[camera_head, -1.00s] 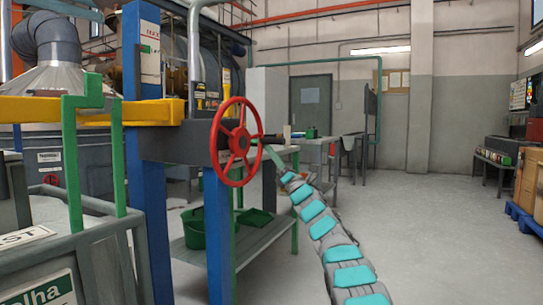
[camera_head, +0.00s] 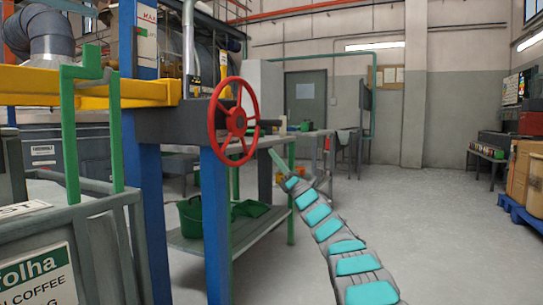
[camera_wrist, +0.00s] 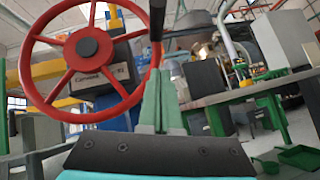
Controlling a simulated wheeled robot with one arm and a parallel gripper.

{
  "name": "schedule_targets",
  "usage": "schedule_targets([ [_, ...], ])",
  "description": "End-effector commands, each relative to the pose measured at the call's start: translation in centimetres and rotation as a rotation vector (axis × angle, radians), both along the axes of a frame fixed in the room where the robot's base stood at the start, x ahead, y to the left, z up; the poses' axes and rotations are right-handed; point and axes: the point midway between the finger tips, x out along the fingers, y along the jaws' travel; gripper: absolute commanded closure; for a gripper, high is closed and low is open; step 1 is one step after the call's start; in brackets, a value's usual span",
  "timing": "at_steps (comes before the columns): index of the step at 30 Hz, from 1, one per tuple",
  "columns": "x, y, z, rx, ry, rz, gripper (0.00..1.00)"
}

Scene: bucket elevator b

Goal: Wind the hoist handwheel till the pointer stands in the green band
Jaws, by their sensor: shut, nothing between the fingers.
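The red handwheel (camera_head: 250,140) stands on a dark beam fixed to a blue post, left of centre in the head view. In the wrist view its hub (camera_wrist: 88,46) and spokes fill the upper left. My gripper (camera_head: 271,153) is just right of and below the wheel in the head view. In the wrist view its green fingers (camera_wrist: 159,82) are together and empty, in front of the wheel's right rim. A dark handle (camera_wrist: 157,18) shows just above the fingertips; contact cannot be told. A white scale plate (camera_head: 147,20) with red lettering is cut off at the top; pointer and green band cannot be made out.
Boxes on a blue pallet (camera_head: 520,212) stand at the right. The floor at centre right is clear.

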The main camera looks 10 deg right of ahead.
Motion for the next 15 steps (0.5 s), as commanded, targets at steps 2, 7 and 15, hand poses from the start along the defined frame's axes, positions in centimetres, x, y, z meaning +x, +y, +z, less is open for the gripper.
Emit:
schedule_targets([
  [2, -0.3, -0.5, -0.8, 0.0, 0.007, -0.003, 1.0],
  [7, -1.3, -1.3, -2.0, 0.001, 0.007, -0.003, 1.0],
  [15, -2.5, -2.4, -3.5, 0.0, 0.006, -0.003, 1.0],
])
